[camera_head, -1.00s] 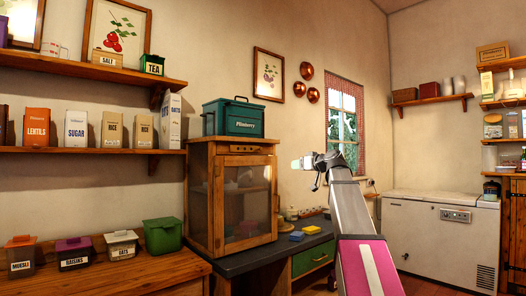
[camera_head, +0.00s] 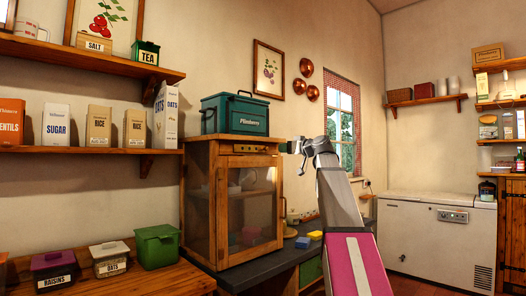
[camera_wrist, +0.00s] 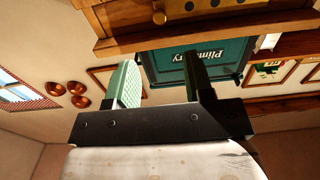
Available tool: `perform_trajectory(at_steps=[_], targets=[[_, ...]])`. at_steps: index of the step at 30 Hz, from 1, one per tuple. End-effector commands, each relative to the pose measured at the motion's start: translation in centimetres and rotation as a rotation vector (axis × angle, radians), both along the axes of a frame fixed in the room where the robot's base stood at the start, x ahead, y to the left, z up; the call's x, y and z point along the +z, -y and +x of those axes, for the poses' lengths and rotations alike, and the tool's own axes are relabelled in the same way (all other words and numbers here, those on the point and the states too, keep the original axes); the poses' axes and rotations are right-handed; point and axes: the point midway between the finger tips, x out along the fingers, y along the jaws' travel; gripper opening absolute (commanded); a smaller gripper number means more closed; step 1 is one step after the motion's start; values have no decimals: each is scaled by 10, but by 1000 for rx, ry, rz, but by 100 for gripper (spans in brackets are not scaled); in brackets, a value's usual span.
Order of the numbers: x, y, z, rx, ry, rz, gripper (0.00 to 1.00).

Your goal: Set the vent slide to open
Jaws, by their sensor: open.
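The wooden cabinet (camera_head: 232,205) with mesh-like door panes has a narrow strip along its top front, with small dark round holes and a knob. This strip looks like the vent slide (camera_head: 250,148); its setting is too small to read. The wrist view, upside down, shows the strip at the top edge with a brass knob (camera_wrist: 160,18). My gripper (camera_head: 287,147) is level with the strip, just off its right end in the head view. In the wrist view its two fingers (camera_wrist: 158,60) are apart with nothing between them, and no contact shows.
A green Plimberry box (camera_head: 235,114) stands on the cabinet. A dark counter (camera_head: 285,262) holds yellow and blue blocks at the right. Shelves of labelled packets line the left wall. A white chest freezer (camera_head: 435,235) stands farther back; the air before the cabinet is free.

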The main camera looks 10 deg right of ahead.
Motion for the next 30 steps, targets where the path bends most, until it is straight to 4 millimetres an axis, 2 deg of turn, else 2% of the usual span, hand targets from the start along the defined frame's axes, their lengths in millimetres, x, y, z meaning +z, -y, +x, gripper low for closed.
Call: perform_trajectory(at_steps=[5,18,24,30], targets=[[1,-8,12,1,-1,-1,48],[1,-51,72,1,-1,-1,48],[0,-61,85,0,-1,-1,48],[0,-63,87,-1,-1,-1,48]])
